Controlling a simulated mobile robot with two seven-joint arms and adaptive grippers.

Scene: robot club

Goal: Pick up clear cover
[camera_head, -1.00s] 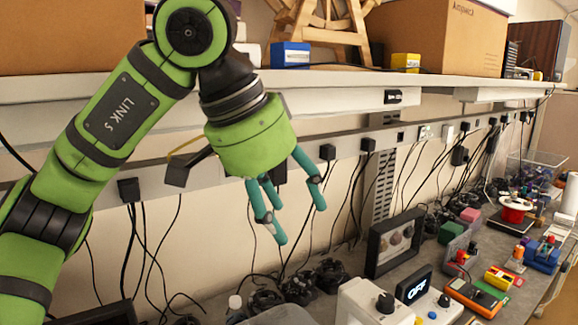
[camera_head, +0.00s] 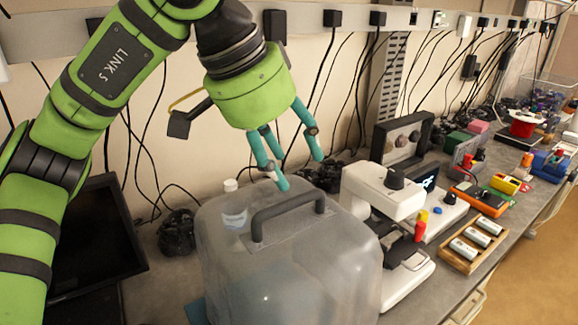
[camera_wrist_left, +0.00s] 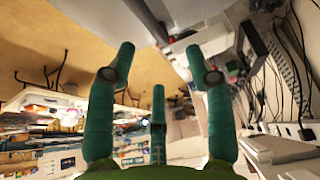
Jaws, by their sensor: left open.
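The clear cover (camera_head: 300,275) is a large translucent box-shaped hood with a dark grey handle (camera_head: 288,214) on top. It stands on the bench at the lower middle of the head view. A white-capped bottle (camera_head: 233,205) shows at its back left, seen through or behind the cover. My left gripper (camera_head: 296,172) has teal fingers and hangs above the back of the cover, a little above the handle and apart from it. The fingers are spread and empty. In the left wrist view the open fingers (camera_wrist_left: 160,85) show with nothing between them. My right gripper is not in view.
A white microscope-like machine (camera_head: 385,190) stands right of the cover, close to it. A dark monitor (camera_head: 95,240) is at the left. A wooden tray of batteries (camera_head: 460,245) and several small devices lie farther right. Black cables hang along the wall behind.

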